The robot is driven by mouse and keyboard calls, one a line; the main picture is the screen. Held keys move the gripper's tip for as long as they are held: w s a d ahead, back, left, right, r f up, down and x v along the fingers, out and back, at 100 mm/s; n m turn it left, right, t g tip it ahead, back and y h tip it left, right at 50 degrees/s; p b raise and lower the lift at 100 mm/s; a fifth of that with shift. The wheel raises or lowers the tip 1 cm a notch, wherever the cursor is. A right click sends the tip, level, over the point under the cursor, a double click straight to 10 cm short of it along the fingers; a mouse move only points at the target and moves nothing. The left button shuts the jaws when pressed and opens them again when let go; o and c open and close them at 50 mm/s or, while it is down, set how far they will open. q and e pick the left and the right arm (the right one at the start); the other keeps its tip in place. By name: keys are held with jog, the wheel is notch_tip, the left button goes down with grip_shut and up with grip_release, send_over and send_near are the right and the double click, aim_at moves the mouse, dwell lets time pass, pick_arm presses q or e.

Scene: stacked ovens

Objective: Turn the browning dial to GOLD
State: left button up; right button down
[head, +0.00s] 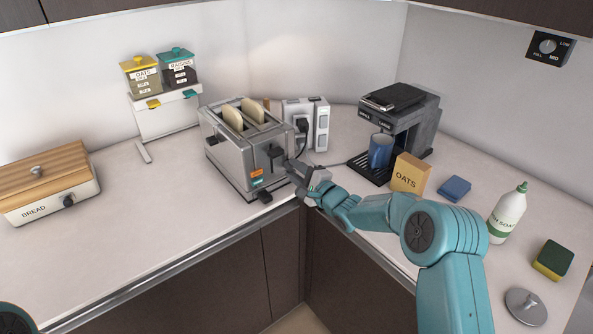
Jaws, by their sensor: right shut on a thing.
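The silver toaster (225,150) stands near the back corner of the counter, with two bread slices (233,118) showing in its slots. Its front has a black lever (276,152), an orange label or button (256,173) with a green one below, and a black part (265,196) low down. My right gripper (291,168) is at the right side of this front, shut on the browning dial. The gripper covers the dial, so its pointer and the GOLD mark cannot be read. My left gripper is out of view.
A coffee machine (410,110) with a blue mug (381,151) stands right of the toaster. A bread box (45,185) is left; the counter between is clear.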

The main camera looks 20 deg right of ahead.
dwell(0.3)
jog(key=c, duration=0.8)
grip_release()
jog(key=shift+c, duration=0.2)
jog(key=b+v, duration=0.2)
jog(key=v, duration=1.4)
jog(key=shift+b, duration=0.3)
jog(key=shift+s+d, duration=0.1)
jog(key=shift+d, duration=0.05)
